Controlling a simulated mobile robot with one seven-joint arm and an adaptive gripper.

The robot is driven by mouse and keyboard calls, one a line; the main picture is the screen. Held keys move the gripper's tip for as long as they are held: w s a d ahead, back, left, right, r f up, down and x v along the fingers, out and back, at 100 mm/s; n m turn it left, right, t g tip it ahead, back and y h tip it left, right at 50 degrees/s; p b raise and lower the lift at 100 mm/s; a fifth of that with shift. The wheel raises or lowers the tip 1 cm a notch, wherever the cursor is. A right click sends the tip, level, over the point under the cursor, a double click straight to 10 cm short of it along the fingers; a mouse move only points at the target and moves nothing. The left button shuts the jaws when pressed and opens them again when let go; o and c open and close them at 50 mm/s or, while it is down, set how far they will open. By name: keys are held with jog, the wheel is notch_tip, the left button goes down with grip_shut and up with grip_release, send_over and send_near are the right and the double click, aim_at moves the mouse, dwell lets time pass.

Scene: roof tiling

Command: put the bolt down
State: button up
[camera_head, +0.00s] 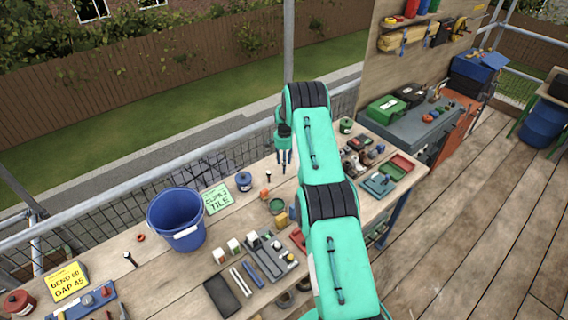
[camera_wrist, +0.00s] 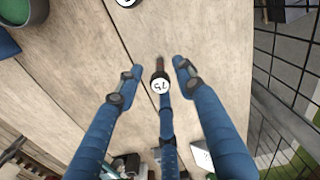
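My gripper (camera_wrist: 158,80) has blue fingers that stand spread apart in the wrist view. The bolt (camera_wrist: 160,84), with a round white head marked with a number and a dark shank, is between the fingertips. Gaps show between it and the left and right fingers; the middle finger is close behind its head, and I cannot tell whether they touch. In the head view my gripper (camera_head: 284,160) points down over the back of the workbench (camera_head: 160,268); the bolt there cannot be made out among the fingers.
Another white-topped piece (camera_wrist: 128,2) is at the wrist view's top edge. A green container (camera_wrist: 22,12) is at its upper left. In the head view, a blue bucket (camera_head: 176,222), a green sign (camera_head: 217,198) and a blue tin (camera_head: 243,181) stand left of my gripper. Mesh railing runs behind.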

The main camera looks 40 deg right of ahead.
notch_tip(320, 180, up, 12)
jog(key=b, duration=0.1)
dwell(0.5)
dwell(0.6)
